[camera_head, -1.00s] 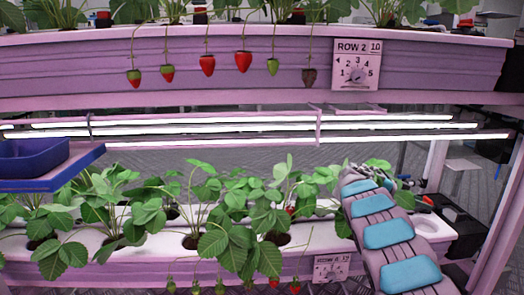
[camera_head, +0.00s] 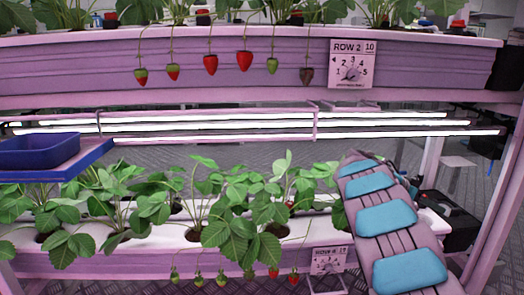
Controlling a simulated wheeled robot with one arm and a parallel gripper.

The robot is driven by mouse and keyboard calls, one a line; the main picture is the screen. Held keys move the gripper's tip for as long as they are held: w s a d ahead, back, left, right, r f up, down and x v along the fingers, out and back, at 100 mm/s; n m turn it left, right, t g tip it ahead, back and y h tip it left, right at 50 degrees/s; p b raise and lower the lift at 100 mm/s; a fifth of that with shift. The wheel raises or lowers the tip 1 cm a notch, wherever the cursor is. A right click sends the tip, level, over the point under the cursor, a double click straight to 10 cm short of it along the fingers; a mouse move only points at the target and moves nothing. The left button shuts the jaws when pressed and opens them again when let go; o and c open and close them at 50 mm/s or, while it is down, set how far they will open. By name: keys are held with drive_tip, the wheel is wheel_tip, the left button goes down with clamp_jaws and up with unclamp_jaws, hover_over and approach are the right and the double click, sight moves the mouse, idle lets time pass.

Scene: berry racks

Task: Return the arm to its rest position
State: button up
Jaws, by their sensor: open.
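My arm (camera_head: 383,222), grey-pink with blue pads, rises from the bottom right corner and leans up and left in front of the lower rack. Its far end tops out just below the light tubes. My gripper's fingers do not show; the arm's end is turned away or hidden behind the link.
The upper pink rack (camera_head: 200,70) has berries hanging from it and a "ROW 2" sign (camera_head: 351,64). Lit tubes (camera_head: 250,120) run below it. The lower rack (camera_head: 170,243) holds leafy plants. A blue tray (camera_head: 40,151) is at the left. A pink post (camera_head: 495,220) stands at the right.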

drive_tip(key=s+a+r+n+g+y, duration=0.15)
drive_tip(key=s+a, duration=0.35)
drive_tip(key=s, duration=0.5)
drive_tip(key=s+a+n+y, duration=0.3)
drive_tip(key=s+a, duration=0.2)
drive_tip(key=s, duration=0.5)
drive_tip(key=s+a+f+n+y, duration=0.3)
drive_tip(key=s+a, duration=0.5)
drive_tip(key=s, duration=0.1)
drive_tip(key=s+a+f+n+y, duration=0.2)
drive_tip(key=s+a+f+n, duration=0.2)
drive_tip(key=s+a, duration=0.5)
drive_tip(key=s+a+f+n+y, duration=0.3)
drive_tip(key=s+a, duration=0.5)
drive_tip(key=s, duration=0.1)
wheel_tip(320, 180, up, 14)
drive_tip(key=p, duration=1.4)
drive_tip(key=shift+a+r+p, duration=0.2)
drive_tip(key=shift+p, duration=0.15)
drive_tip(key=shift+n, duration=0.25)
